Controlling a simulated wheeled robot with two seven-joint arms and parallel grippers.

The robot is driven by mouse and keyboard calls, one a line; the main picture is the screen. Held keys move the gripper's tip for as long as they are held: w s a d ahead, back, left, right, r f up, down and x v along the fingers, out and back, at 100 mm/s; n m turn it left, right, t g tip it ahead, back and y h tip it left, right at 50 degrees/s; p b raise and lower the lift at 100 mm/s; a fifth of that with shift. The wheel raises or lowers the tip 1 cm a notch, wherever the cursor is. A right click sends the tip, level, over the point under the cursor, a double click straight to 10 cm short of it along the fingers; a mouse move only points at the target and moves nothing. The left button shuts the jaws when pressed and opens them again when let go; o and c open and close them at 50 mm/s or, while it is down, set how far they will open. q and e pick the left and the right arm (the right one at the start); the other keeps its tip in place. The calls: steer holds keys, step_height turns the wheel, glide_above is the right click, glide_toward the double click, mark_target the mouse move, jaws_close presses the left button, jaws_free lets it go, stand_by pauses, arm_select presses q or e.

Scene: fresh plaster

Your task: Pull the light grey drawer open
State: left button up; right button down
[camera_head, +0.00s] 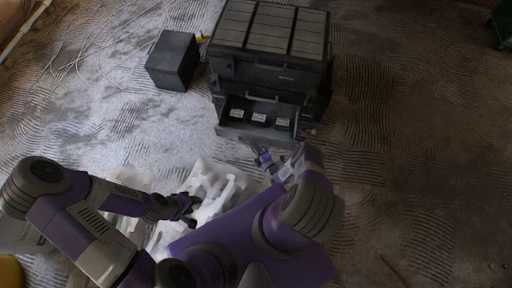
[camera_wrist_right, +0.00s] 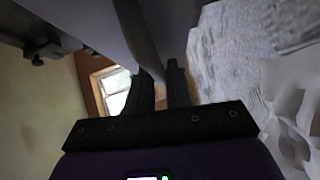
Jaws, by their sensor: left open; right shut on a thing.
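The light grey drawer (camera_head: 236,130) is the lowest one of a dark drawer cabinet (camera_head: 282,74) in the head view. It stands pulled out, and three small pale-labelled items show inside. My right gripper (camera_head: 257,152) is at the lower front of this drawer, shut on a part that it mostly hides, likely the handle. In the right wrist view its dark fingers (camera_wrist_right: 165,88) reach up to a grey surface, and their tips are hard to make out. My left gripper (camera_head: 191,208) is open and empty, lower left of the drawer, over white crumpled sheeting.
A dark box (camera_head: 172,61) stands on the floor left of the cabinet. White sheeting (camera_head: 212,178) lies in front of the cabinet. A green object (camera_head: 503,24) is at the top right corner. The ridged floor on the right is clear.

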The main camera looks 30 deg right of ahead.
steer(key=shift+d, duration=0.1)
steer(key=c, duration=1.1)
jaws_free()
steer(key=o, duration=0.6)
steer(key=r+p, duration=0.2)
steer(key=r, duration=0.1)
steer(key=r+p, duration=0.2)
steer(key=r, duration=0.1)
steer(key=r+p, duration=0.2)
steer(key=r, duration=0.2)
steer(key=shift+w+r, duration=0.1)
steer(key=shift+w, duration=0.3)
steer(key=shift+r, duration=0.15)
steer(key=c, duration=0.3)
steer(key=shift+s+r, duration=0.1)
steer(key=shift+s, duration=0.1)
steer(key=c, duration=0.3)
steer(key=shift+s+f, duration=0.1)
steer(key=shift+f, duration=0.2)
